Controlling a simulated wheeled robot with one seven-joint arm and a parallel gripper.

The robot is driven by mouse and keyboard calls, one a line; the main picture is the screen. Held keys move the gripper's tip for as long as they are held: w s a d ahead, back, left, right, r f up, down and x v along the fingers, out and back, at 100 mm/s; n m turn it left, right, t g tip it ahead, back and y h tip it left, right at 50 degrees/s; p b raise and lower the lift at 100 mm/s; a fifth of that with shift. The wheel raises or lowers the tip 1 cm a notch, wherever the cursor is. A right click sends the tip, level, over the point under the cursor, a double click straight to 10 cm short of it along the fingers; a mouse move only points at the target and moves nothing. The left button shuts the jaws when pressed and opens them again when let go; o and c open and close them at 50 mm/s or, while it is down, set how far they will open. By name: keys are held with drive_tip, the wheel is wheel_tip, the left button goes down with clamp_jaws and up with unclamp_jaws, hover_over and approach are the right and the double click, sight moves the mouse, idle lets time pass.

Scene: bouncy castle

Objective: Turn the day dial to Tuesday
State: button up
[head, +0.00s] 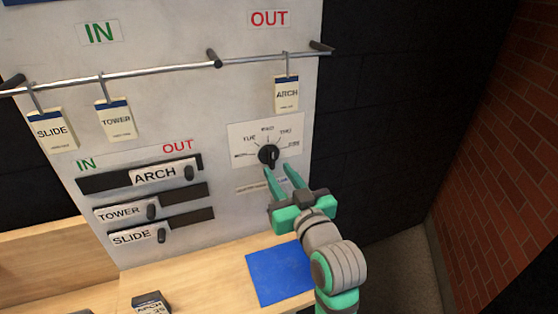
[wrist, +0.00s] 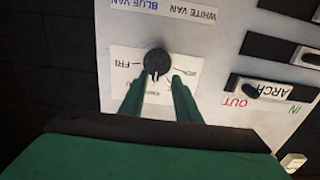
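The day dial (head: 268,156) is a black round knob on a white card on the grey panel. Day labels arc over it, from MON at left through TUE and WED to THU and FRI at right. Its pointer is too small to read surely. My gripper (head: 278,167) is open, its two green fingers pointing at the panel just below and right of the knob. In the wrist view the dial (wrist: 157,62) shows upside down, just beyond and between the open fingertips (wrist: 159,77). I cannot tell whether they touch it.
Left of the dial are sliders labelled ARCH (head: 155,173), TOWER (head: 120,213) and SLIDE (head: 133,236). A rail (head: 150,72) with hanging tags crosses above. A blue mat (head: 279,274) lies on the wooden bench below. A brick wall (head: 500,130) stands at right.

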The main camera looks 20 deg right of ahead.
sight(273, 159)
drive_tip(key=shift+w+d, duration=0.2)
drive_tip(key=shift+w, duration=2.8)
clamp_jaws()
